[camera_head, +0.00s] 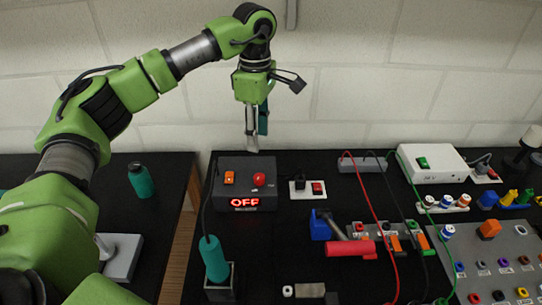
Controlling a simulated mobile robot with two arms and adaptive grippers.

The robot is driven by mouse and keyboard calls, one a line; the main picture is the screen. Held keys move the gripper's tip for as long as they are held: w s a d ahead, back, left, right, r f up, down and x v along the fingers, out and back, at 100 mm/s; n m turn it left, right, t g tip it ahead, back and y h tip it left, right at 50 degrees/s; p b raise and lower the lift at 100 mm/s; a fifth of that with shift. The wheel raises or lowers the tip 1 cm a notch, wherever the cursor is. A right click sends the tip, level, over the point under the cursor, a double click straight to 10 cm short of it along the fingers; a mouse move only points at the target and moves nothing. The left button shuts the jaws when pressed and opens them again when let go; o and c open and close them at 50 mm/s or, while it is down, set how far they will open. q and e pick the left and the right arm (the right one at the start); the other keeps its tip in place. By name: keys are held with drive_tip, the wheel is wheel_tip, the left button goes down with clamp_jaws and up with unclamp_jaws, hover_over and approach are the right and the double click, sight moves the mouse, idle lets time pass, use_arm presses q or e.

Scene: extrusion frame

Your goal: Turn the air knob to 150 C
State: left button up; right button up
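A dark box (229,192) near the back of the bench has a lit red display (245,202) reading OFF. An orange switch (229,177) and a round red knob (259,180) sit on its top. I cannot read any knob label or temperature marks. A cable runs from the box to a teal handpiece (214,258) standing in a holder in front. My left gripper (256,142) points down above and behind the box, apart from the red knob. Its fingers are seen nearly edge-on, so the gap is unclear. My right gripper is not in view.
A small switch plate (308,189) lies right of the box. Further right are a red cylinder (350,250), a white power unit (432,163), loose cables and a grey panel (500,262). A teal bottle (141,180) stands on the left table. The white wall is close behind.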

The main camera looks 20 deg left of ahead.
sight(259, 176)
use_arm(q)
drive_tip(key=f+p, duration=0.4)
drive_tip(key=f, duration=0.8)
drive_tip(key=shift+s, duration=0.2)
drive_tip(key=shift+f, duration=0.75)
clamp_jaws()
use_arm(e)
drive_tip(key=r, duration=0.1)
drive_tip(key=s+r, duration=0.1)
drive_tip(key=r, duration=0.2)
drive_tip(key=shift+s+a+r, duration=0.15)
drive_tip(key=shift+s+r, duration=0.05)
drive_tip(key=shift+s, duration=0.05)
